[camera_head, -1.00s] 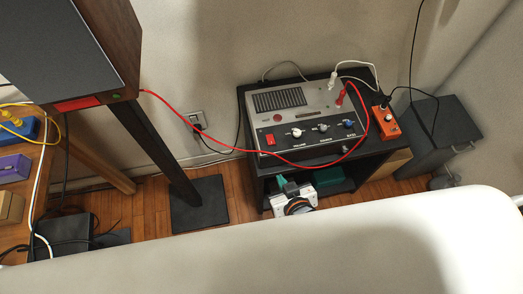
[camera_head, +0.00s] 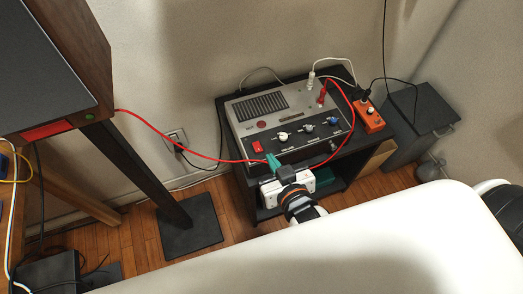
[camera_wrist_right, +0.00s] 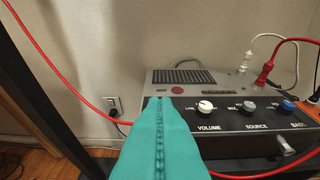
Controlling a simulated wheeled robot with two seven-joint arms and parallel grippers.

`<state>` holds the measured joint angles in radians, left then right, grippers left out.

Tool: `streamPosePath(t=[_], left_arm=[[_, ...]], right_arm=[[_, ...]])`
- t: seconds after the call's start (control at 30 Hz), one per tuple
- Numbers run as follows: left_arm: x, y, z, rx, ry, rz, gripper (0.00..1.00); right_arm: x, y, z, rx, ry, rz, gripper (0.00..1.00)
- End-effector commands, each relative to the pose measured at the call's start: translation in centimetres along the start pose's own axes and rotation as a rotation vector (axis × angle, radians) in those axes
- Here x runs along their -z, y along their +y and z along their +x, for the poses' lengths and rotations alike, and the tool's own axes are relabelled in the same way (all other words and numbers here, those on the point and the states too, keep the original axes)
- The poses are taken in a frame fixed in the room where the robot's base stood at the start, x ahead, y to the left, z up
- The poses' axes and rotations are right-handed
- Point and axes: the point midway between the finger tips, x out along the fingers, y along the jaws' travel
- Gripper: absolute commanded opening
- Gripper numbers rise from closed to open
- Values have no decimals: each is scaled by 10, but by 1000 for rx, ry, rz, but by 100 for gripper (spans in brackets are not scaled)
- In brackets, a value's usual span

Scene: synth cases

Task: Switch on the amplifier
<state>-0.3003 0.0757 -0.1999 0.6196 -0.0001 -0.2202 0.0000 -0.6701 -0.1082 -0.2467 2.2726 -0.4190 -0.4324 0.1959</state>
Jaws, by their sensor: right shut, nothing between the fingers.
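The amplifier (camera_head: 285,115) is a grey unit with a top grille and a black sloped front panel, standing on a black shelf unit. A red switch (camera_head: 257,147) sits at the left end of its front panel, beside several knobs. The amplifier also shows in the right wrist view (camera_wrist_right: 235,120). My right gripper (camera_head: 271,159) has green fingers, shut and empty, with tips close to the panel's lower left, near the switch. In the right wrist view the fingers (camera_wrist_right: 160,100) cover the panel's left end and hide the switch. Contact cannot be told. My left gripper is out of view.
A red cable (camera_head: 170,140) runs from the large speaker (camera_head: 60,60) past the amplifier's front to a red plug on its top. An orange box (camera_head: 368,117) stands to the right. A wall socket (camera_head: 177,138) is behind. A dark cabinet (camera_head: 420,107) stands farther right.

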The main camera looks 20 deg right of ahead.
Motion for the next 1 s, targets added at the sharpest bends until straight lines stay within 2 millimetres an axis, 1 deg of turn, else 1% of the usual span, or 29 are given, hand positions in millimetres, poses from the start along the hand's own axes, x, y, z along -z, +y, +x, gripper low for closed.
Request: streamPosePath(t=[0.43, 0.47, 0.5, 0.53, 0.7, 0.8, 1.0], left_arm=[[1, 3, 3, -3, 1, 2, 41], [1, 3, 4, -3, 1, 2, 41], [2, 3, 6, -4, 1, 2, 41], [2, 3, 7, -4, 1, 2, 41], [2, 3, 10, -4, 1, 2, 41], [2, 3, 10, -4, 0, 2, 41], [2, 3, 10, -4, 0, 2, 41]], right_arm=[[0, 0, 89, 0, -1, -2, 0], [4, 0, 92, 0, 2, -2, 0], [15, 0, 92, 0, 6, -1, 0], [19, 0, 92, 1, 7, -1, 0], [35, 0, 96, 1, 2, 0, 0], [39, 0, 97, 0, 2, 0, 0], [39, 0, 97, 0, 1, 0, 0]])
